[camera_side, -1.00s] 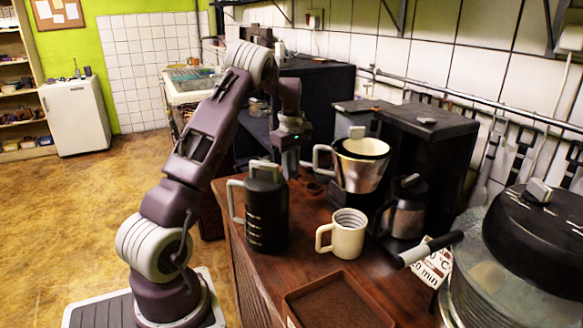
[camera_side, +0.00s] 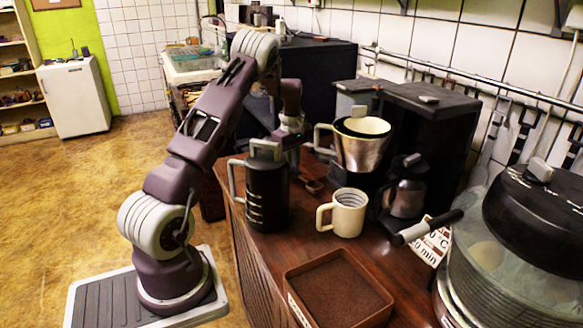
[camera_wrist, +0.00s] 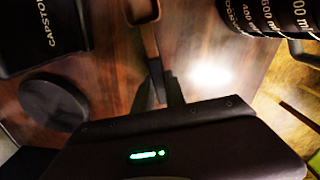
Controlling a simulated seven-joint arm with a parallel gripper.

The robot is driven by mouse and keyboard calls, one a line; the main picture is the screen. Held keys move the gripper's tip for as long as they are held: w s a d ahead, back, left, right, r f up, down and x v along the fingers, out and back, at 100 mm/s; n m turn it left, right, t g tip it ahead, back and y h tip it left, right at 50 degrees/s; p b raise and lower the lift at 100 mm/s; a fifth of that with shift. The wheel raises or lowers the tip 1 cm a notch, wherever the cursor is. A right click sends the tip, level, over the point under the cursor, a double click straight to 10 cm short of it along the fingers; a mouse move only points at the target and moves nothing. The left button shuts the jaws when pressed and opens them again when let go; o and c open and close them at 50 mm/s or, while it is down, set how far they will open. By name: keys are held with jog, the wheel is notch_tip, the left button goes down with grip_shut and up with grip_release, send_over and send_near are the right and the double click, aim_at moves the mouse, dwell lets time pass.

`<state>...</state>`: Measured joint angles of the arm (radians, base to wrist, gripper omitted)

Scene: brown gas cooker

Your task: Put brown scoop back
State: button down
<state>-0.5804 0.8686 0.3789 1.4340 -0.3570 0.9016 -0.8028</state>
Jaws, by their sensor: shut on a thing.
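The brown scoop shows in the wrist view (camera_wrist: 149,32) as a narrow brown strip running up from my fingertips to the top edge. My gripper (camera_wrist: 160,88) is shut on its near end. In the side view a small brown piece, likely the scoop (camera_side: 313,186), is low at the wooden counter, between the black canister and the coffee maker. I cannot tell whether the scoop touches the counter.
The black canister (camera_side: 267,198) stands close to my gripper. The coffee maker (camera_side: 362,150), a cream mug (camera_side: 348,215) and a dark grey jug (camera_side: 407,190) stand to the right. A brown tray (camera_side: 378,300) lies in front. A round dark disc (camera_wrist: 53,103) lies left of my fingers.

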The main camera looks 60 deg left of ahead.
jog(key=shift+f, duration=0.85)
dwell(0.7)
dwell(0.3)
jog(key=c, duration=1.3)
grip_release()
